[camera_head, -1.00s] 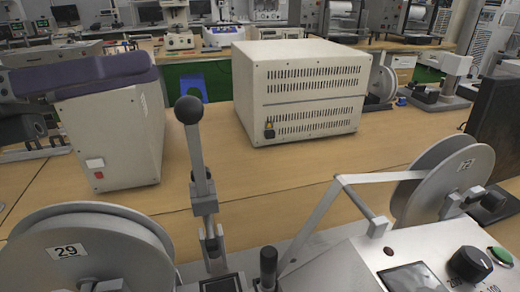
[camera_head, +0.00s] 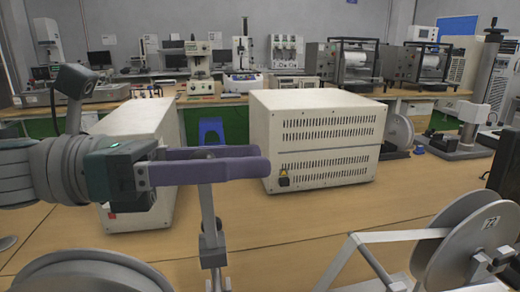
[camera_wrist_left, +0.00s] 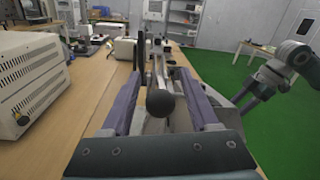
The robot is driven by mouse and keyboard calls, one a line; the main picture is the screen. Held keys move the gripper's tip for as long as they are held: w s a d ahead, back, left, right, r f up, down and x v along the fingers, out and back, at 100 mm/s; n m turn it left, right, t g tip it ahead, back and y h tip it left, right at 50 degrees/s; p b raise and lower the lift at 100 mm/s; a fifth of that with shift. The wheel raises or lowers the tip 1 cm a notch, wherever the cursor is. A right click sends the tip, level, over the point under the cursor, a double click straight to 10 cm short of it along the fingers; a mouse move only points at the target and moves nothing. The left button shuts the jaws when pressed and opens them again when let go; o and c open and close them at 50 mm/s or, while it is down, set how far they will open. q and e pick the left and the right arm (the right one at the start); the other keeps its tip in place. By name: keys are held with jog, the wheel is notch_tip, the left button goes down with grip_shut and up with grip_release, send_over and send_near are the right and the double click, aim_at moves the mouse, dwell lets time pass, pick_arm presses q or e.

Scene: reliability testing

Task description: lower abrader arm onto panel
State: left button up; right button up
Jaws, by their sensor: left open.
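The abrader's upright lever arm (camera_head: 208,215) is a grey metal bar with a black ball knob. In the left wrist view the knob (camera_wrist_left: 160,102) lies between my purple fingers, with space on both sides. My left gripper (camera_head: 262,162) comes in from the left in the head view and is open around the top of the lever; its fingers mostly hide the knob there. The left gripper also shows in the left wrist view (camera_wrist_left: 160,76). The lever's foot is below the head picture.
A grey reel (camera_head: 465,240) and a bent linkage (camera_head: 385,240) stand at front right; another reel (camera_head: 90,275) is at front left. A cream vented box (camera_head: 318,140) stands behind the lever, and a smaller cream box (camera_head: 150,205) is behind my left arm. Bare table lies between.

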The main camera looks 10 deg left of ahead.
pick_arm(q)
grip_shut()
dwell(0.5)
dwell(0.9)
